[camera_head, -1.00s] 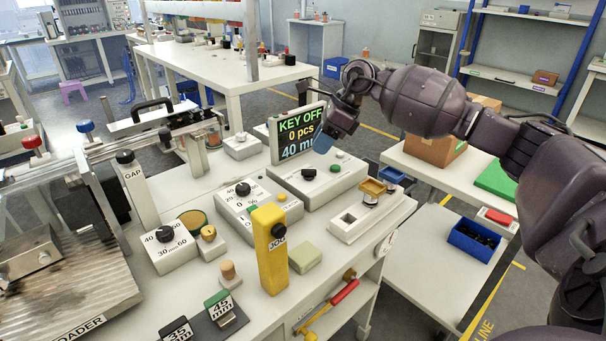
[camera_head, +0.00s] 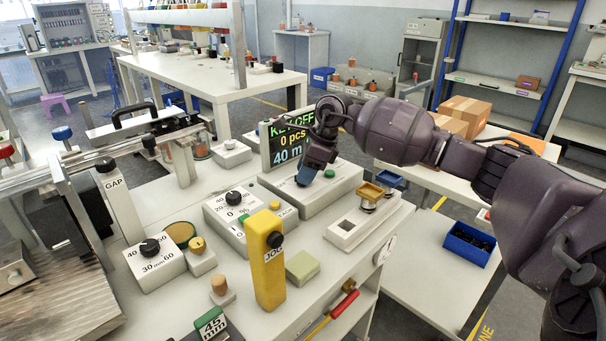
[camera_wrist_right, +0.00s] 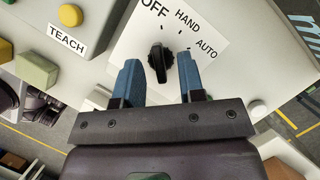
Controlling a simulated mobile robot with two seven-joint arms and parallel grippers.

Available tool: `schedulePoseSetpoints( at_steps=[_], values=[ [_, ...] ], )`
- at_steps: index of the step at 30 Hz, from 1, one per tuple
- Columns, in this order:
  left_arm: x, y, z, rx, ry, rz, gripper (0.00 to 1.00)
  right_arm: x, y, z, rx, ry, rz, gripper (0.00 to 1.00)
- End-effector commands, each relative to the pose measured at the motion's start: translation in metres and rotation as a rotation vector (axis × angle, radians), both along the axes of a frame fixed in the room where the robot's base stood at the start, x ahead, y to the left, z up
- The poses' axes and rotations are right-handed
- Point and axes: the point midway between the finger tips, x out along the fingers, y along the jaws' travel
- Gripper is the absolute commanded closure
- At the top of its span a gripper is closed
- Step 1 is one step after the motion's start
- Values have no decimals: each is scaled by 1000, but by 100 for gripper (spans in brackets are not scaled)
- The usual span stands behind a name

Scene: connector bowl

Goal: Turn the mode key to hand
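The mode key is a black knob (camera_wrist_right: 158,60) on a white plate marked OFF, HAND and AUTO in the right wrist view. Its narrow grip lies roughly along the picture's upright, on the OFF side of HAND. My right gripper (camera_wrist_right: 160,78) is open, with one blue fingertip on each side of the knob and gaps showing. In the head view my right gripper (camera_head: 306,176) is low over the grey control box (camera_head: 342,183) and hides the knob. The display (camera_head: 284,150) behind it is partly covered; OFF, 0 pcs and 40 are readable. My left gripper is not in view.
A green button (camera_head: 329,173) sits right of my right gripper. The yellow JOG post (camera_head: 267,265) stands in front, near a dial box (camera_head: 228,212). A white fixture (camera_head: 352,228) with small trays is to the right. A blue bin (camera_head: 470,243) stands farther right.

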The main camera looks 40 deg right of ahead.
Motion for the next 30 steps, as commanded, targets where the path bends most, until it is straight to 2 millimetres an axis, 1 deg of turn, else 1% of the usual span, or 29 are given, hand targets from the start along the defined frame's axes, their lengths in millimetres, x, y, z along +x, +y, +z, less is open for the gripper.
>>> schedulePoseSetpoints(
  at_steps=[3,11,12,14,18,19,30],
  values=[
    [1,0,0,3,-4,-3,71,1,1,-4,0,0,0,64],
    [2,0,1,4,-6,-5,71,1,2,-4,0,-1,0,64],
    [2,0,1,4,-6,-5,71,1,2,-4,0,-1,0,67],
    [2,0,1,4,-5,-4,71,1,2,-4,0,-1,0,76],
    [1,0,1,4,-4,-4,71,1,2,-4,0,-1,0,98],
    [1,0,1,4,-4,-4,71,1,2,-4,0,-1,0,100],
    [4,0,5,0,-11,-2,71,1,2,-2,1,-3,-38,100]
  ],
)
